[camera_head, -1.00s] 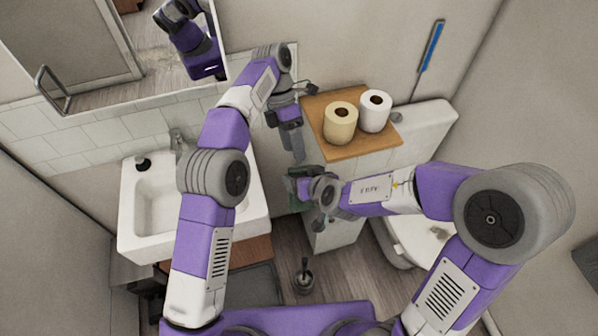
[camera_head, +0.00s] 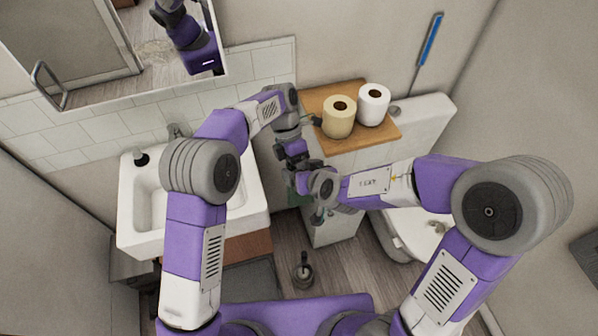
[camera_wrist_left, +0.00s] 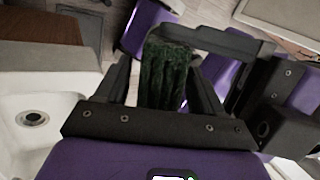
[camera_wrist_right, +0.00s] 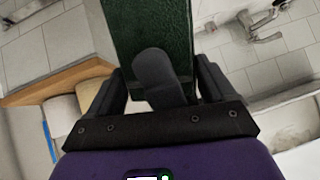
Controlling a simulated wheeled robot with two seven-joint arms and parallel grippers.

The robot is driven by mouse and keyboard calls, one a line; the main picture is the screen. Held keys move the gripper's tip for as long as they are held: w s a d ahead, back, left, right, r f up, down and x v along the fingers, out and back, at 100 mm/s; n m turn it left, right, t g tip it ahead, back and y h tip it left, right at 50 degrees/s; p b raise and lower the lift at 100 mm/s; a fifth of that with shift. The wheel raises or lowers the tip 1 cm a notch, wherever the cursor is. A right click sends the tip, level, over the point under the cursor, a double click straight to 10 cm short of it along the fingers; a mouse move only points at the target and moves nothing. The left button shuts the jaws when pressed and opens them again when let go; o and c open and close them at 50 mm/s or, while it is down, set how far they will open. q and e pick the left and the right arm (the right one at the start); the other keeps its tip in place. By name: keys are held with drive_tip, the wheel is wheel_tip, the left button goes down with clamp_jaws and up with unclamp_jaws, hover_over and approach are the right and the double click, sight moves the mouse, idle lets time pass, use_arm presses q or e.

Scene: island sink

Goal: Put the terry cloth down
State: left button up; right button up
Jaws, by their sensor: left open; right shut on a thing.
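The terry cloth is dark green. It hangs from my right gripper (camera_wrist_right: 160,80), which is shut on it, and the cloth (camera_wrist_right: 120,25) fills the top middle of the right wrist view. In the left wrist view the cloth (camera_wrist_left: 166,75) shows between the fingers of my left gripper (camera_wrist_left: 165,60), which is open around it. In the head view both grippers meet between the sink and the wooden shelf, and only a small green part of the cloth (camera_head: 293,197) shows below them; the arms hide the rest.
A white sink (camera_head: 143,215) stands on the left. A wooden board (camera_head: 365,142) on the right holds a yellowish roll (camera_head: 338,120) and a white roll (camera_head: 373,107). A toilet (camera_head: 408,235) is at the lower right, and a brush holder (camera_head: 303,272) stands on the floor.

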use_arm(q)
drive_tip(key=c, duration=1)
drive_tip(key=shift+c, duration=0.6)
use_arm(e)
drive_tip(key=o, duration=1.4)
